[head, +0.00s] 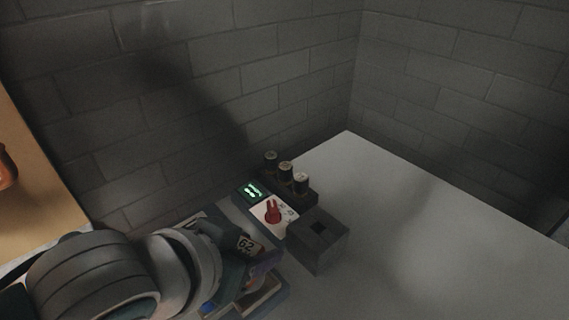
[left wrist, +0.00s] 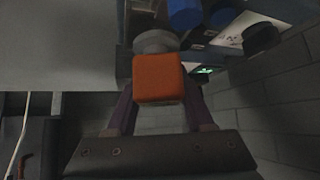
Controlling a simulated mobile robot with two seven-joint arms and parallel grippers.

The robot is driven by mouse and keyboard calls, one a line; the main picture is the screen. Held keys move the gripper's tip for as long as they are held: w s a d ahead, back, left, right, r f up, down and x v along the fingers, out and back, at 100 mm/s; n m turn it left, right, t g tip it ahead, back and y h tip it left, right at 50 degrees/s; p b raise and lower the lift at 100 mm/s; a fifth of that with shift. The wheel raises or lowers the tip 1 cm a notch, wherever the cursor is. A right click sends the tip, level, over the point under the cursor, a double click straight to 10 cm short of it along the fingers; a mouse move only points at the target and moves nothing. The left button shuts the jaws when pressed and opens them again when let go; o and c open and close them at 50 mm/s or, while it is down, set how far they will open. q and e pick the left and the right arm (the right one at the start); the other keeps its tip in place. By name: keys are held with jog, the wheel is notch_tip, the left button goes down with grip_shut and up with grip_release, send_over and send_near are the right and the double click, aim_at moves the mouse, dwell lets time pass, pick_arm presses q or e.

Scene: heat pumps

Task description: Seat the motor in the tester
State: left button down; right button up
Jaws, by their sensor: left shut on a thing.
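In the left wrist view, an orange block (left wrist: 160,78) with rounded corners sits between the two dark fingers of my left gripper (left wrist: 160,92). A grey round part (left wrist: 155,42) shows just beyond it; together they look like the motor. My left gripper (head: 262,266) is shut on it. In the head view the held motor is mostly hidden by my wrist. My right gripper is out of view.
Several dark cylinders (head: 285,171) stand in a rack behind the panel. A tray with coloured parts (head: 262,298) lies beneath my left wrist. The grey tabletop (head: 420,240) is clear to the right. Block walls (head: 290,80) close off the back.

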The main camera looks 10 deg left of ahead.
pick_arm(q)
jog(key=shift+p, duration=0.3)
dwell(0.6)
jog(key=shift+f+b, duration=0.6)
jog(key=shift+f, duration=0.15)
dwell(0.6)
jog(key=shift+c, duration=1)
grip_release()
jog(key=shift+s+a+r, duration=0.1)
jog(key=shift+s+r, duration=0.2)
jog(key=shift+r, duration=0.05)
jog(key=p+v, duration=0.2)
jog(key=v, duration=0.7)
jog(key=shift+p, duration=0.3)
